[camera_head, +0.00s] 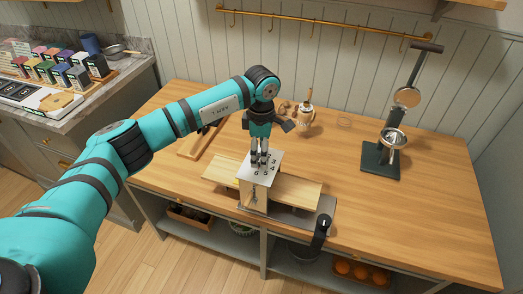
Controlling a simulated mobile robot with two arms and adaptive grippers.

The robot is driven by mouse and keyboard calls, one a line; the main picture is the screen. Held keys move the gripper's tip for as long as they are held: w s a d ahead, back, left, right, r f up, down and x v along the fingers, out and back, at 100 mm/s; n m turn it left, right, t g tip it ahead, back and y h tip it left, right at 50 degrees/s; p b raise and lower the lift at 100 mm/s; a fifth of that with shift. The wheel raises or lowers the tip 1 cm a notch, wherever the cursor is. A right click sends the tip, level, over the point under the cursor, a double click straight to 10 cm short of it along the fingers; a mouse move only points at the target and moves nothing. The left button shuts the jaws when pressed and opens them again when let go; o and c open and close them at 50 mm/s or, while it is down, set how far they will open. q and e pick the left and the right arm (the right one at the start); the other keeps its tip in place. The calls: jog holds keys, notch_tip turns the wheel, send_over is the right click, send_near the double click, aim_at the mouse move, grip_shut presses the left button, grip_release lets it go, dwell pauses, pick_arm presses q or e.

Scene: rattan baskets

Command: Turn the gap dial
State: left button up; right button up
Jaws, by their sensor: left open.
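A machine with a pale metal top plate (268,176) stands on the wooden table. Dark numbers, among them 3, 4, 5 and 6, are printed around part of the plate. My left gripper (259,162) points down over this plate, with its fingertips at the numbered area. It is open. The gap dial itself is hidden or too small to make out between the fingers. I cannot tell whether the fingers touch it. A crank with a black handle (321,233) is at the machine's lower right. My right gripper is not in view.
Flat pale boards or sheets (300,192) extend on both sides of the machine. A wooden board (196,145) lies behind my left arm. A dark press stand (381,158) stands at the right, and a small pot-like item (305,119) at the back. The table's right front is clear.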

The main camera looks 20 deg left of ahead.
pick_arm(q)
jog(key=shift+f, duration=0.8)
jog(key=shift+c, duration=0.5)
jog(key=c, duration=1.1)
jog(key=n+b, duration=0.2)
jog(key=n, duration=0.1)
jog(key=shift+f+n, duration=0.1)
jog(key=shift+n, duration=0.2)
jog(key=shift+n+b, duration=1.25)
jog(key=shift+n, duration=0.85)
